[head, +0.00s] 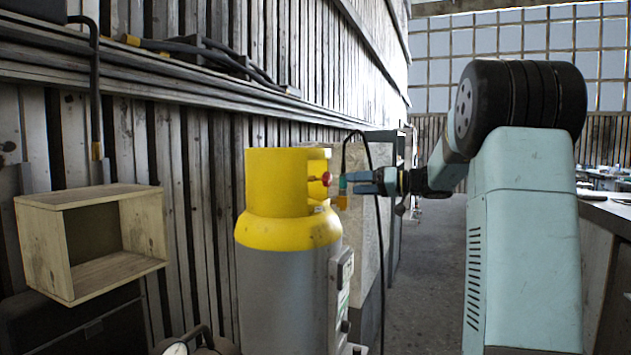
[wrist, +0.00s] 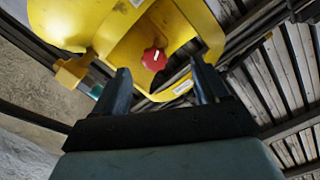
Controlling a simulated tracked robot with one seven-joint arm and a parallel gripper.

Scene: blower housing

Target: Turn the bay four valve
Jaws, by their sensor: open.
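A red valve knob (head: 327,178) with a white mark sits in the opening of the yellow collar of a grey and yellow cylinder (head: 290,232). My gripper (head: 357,182) is just to the right of the knob in the head view, level with it. In the wrist view the red knob (wrist: 154,59) lies ahead of the two dark fingers, roughly between them and a little beyond their tips. My gripper (wrist: 160,78) is open and empty. The knob appears apart from both fingers. Nothing in the views labels the bay number.
A yellow and teal fitting (wrist: 75,75) stands close to the left finger. A black hose (head: 376,200) hangs behind the gripper. An open wooden box (head: 95,240) is on the left by the plank wall. The floor on the right (head: 425,255) is clear.

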